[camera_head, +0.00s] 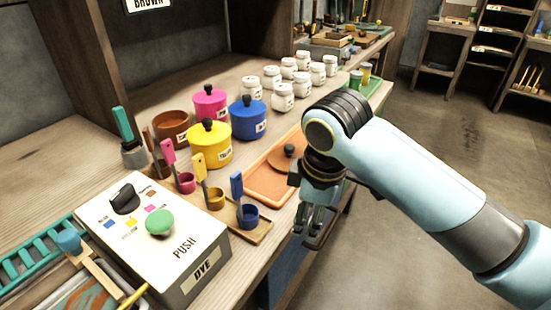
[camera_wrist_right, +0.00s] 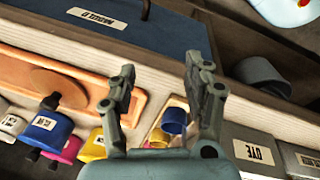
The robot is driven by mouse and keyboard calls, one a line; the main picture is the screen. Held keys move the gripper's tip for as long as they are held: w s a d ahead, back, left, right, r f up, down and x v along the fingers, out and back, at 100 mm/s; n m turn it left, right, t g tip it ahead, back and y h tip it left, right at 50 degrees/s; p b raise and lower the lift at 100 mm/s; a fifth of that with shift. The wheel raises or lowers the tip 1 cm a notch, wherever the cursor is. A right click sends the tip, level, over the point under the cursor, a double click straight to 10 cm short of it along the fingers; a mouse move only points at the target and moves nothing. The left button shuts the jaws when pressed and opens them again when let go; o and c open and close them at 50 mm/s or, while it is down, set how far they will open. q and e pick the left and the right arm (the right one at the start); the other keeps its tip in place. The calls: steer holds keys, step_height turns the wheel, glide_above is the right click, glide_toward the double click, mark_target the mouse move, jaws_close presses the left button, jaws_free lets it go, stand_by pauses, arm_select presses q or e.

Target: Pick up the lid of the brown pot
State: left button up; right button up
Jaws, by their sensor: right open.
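The brown pot (camera_head: 172,127) stands open at the back left of the bench, beside the pink and yellow pots. A brown round lid with a black knob (camera_head: 280,160) lies on the orange tray (camera_head: 268,188), right of the yellow and blue pots. The lid (camera_wrist_right: 57,84) and tray also show at the left of the wrist view. My right gripper (camera_head: 308,220) is open and empty, at the bench's front edge, nearer than the lid and apart from it. In the wrist view its fingers (camera_wrist_right: 158,78) have nothing between them. My left gripper is not in view.
A pink pot (camera_head: 210,104), yellow pot (camera_head: 211,146) and blue pot (camera_head: 248,119) have lids on. Small cups with brushes, such as the blue cup (camera_head: 248,216), stand left of the gripper. A dye box (camera_head: 170,250) is at front left. White jars (camera_head: 283,98) stand behind the tray.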

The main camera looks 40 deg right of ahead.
mark_target(289, 146)
steer(key=w+d+r+n, duration=0.1)
steer(key=w, duration=0.2)
steer(key=w+d+r+n, duration=0.1)
steer(key=w+d+n, duration=0.1)
steer(key=w+d+r+n, duration=0.1)
steer(key=w, duration=0.2)
steer(key=shift+w+d+n+g, duration=0.3)
steer(key=shift+w+g, duration=0.05)
steer(key=shift+g, duration=0.05)
steer(key=w+d+r+n, duration=0.1)
steer(key=w+d+r, duration=0.1)
steer(key=w+d+r+n, duration=0.2)
steer(key=w+r, duration=0.1)
steer(key=w+d+r+n+g, duration=0.1)
steer(key=w+d+r+n, duration=0.1)
steer(key=shift+w+d+r+y, duration=0.1)
steer(key=shift+w+r+y, duration=0.05)
steer(key=shift+w+y, duration=0.25)
step_height(289, 146, down, 10)
steer(key=shift+w+d+b, duration=0.1)
steer(key=shift+b, duration=0.4)
jaws_close()
